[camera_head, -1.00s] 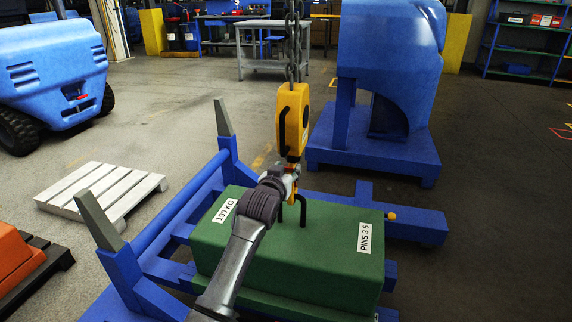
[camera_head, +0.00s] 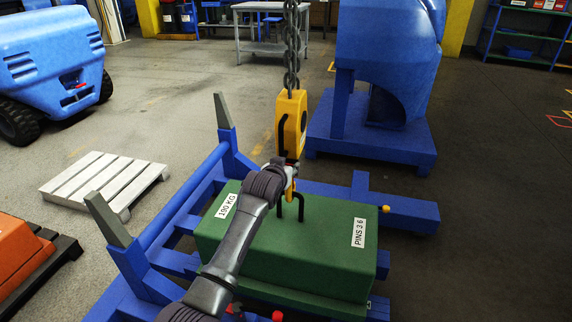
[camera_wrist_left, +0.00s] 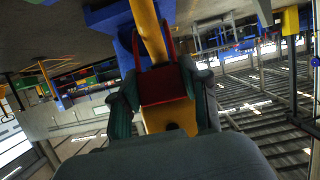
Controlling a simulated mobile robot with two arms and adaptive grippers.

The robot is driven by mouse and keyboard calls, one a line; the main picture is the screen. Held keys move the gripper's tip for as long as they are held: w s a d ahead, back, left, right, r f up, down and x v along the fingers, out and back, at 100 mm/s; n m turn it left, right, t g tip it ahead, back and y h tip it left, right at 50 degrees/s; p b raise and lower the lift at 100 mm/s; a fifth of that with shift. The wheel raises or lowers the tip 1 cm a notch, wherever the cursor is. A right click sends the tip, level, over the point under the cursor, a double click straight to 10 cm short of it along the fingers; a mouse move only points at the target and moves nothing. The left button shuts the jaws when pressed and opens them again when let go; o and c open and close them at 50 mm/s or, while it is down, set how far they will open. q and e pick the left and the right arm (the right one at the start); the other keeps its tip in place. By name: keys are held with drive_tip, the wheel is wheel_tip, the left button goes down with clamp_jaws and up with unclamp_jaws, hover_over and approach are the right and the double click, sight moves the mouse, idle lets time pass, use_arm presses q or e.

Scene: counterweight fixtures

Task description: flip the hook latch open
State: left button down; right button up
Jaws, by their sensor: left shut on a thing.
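A yellow hoist block (camera_head: 291,125) hangs on a chain above a green 190 KG weight (camera_head: 325,245). My left gripper (camera_head: 285,175) is just under the block, at its hook, and hides most of the hook from the head. In the left wrist view, the red latch (camera_wrist_left: 163,88) sits between the two dark fingers of my left gripper, which is shut on it. The yellow hook (camera_wrist_left: 148,30) shows beyond and below the latch. The weight's black lifting loop (camera_head: 300,207) stands right by the gripper. How far the latch is turned I cannot tell. My right gripper is not in view.
The weight rests on a blue frame (camera_head: 405,215) with upright grey-tipped posts at the left. A blue machine (camera_head: 385,140) stands behind on the right. A white pallet (camera_head: 105,182) and an orange object on a dark pallet lie left. The floor at right is clear.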

use_arm(q)
drive_tip(key=c, duration=0.6)
unclamp_jaws()
drive_tip(key=shift+o, duration=0.2)
drive_tip(key=shift+s, duration=0.1)
drive_tip(key=v, duration=1.2)
